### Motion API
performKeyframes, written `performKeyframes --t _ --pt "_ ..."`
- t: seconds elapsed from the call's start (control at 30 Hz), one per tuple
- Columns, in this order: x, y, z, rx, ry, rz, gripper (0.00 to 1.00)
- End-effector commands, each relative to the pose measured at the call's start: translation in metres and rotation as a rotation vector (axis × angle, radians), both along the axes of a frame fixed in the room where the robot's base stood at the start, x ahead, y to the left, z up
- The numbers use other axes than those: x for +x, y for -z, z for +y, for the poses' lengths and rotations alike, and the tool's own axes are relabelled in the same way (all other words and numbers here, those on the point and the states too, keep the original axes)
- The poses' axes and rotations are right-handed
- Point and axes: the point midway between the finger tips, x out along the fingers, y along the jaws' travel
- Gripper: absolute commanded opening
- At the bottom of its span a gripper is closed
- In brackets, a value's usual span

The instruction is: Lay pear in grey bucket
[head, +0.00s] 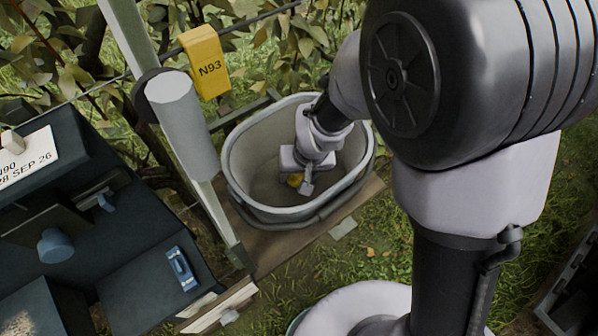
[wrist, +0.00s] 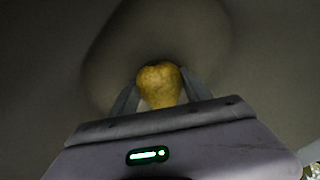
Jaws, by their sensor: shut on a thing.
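The grey bucket (head: 243,199) is an oval tub standing on a wooden board in the middle of the head view. My gripper (head: 300,184) reaches down inside it, below the rim. It is shut on a yellow pear (head: 295,180), of which only a small part shows in the head view. In the wrist view the pear (wrist: 158,84) sits between the two fingers of my gripper (wrist: 160,92), with the grey bucket's inside (wrist: 60,60) behind it. I cannot tell whether the pear touches the bucket's bottom.
A grey post (head: 178,115) stands close to the bucket's left side. A yellow N93 tag (head: 204,62) hangs on a wire behind it. A dark bench (head: 100,225) with a blue clip (head: 182,268) fills the left. Grass lies in front of the bucket.

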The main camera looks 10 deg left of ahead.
Motion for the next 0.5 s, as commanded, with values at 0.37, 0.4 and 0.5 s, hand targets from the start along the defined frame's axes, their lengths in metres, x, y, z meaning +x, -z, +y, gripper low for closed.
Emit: performKeyframes --t 0.37,0.4,0.5 --pt "0.0001 0.0044 0.0001 0.0 0.0 -0.001 0.09" --pt "0.0002 0.004 0.0 0.0 0.0 0.0 0.62" --pt "0.0001 0.0037 0.0001 0.0 0.0 0.0 0.81"
